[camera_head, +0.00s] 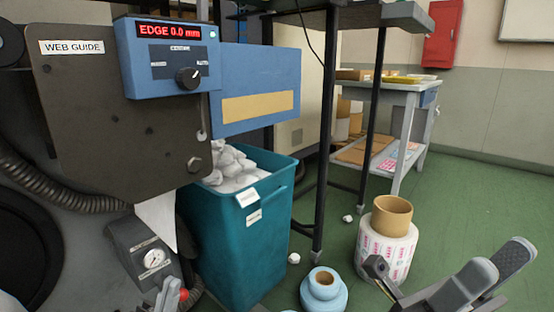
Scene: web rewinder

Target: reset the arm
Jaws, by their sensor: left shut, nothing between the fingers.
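No separate arm object shows, so the arm is my own. The gripper's base is cut off by the bottom edge.
The web guide machine (110,110) with its blue control box (172,58) fills the left. A teal bin (228,245) of white scrap stands beside it. A blue roll (323,290) stands near the bottom. A shelf cart (400,90) is behind. Green floor is open at right.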

